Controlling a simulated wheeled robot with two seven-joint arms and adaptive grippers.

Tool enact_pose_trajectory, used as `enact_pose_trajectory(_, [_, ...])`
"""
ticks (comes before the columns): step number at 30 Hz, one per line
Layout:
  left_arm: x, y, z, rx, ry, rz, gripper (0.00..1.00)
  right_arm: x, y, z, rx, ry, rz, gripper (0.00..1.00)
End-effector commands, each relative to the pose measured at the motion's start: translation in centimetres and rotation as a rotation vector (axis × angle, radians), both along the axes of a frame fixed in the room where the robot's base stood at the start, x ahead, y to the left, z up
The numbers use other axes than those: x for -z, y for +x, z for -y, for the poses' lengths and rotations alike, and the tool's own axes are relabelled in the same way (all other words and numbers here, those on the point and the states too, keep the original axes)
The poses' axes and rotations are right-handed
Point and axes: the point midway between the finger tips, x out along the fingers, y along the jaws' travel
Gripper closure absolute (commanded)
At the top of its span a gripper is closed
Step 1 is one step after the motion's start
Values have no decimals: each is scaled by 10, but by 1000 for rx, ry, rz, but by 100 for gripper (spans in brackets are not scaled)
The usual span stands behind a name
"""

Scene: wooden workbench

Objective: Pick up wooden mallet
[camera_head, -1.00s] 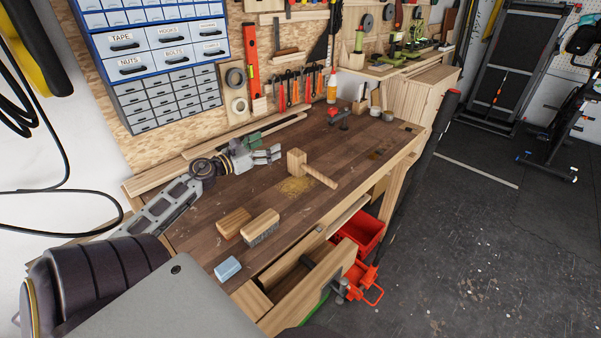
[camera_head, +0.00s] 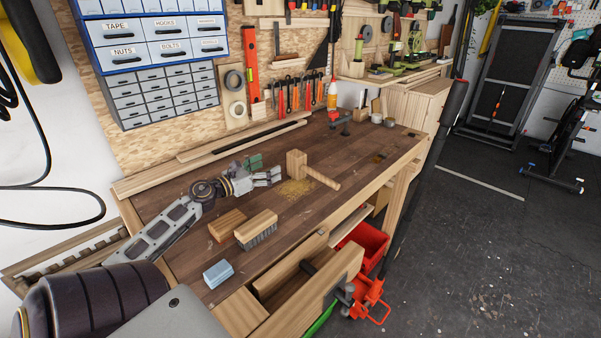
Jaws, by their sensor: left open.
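The wooden mallet lies on the workbench, with its block head (camera_head: 296,163) toward the left and its handle (camera_head: 323,179) pointing right and toward the front edge. My left gripper (camera_head: 275,176) is open and empty. Its fingertips point right toward the mallet head, with a small gap between them and the head. The mallet is not held. My right gripper is not in view.
A drawer (camera_head: 315,300) stands open at the front. Sawdust lies beside the mallet.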

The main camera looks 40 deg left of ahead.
Motion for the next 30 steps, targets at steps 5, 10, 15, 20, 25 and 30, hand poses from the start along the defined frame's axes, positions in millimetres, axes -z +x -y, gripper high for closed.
enact_pose_trajectory(5, [0,0,0,0,0,0,18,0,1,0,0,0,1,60])
enact_pose_trajectory(10, [0,0,0,0,0,0,18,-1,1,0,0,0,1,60])
enact_pose_trajectory(15, [0,4,1,1,0,0,18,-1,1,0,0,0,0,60])
enact_pose_trajectory(20, [-1,15,2,2,1,2,18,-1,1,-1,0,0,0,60])
enact_pose_trajectory(25, [-1,30,4,2,3,1,18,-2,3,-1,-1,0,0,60])
enact_pose_trajectory(30, [-1,45,6,2,0,1,18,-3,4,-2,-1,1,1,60])
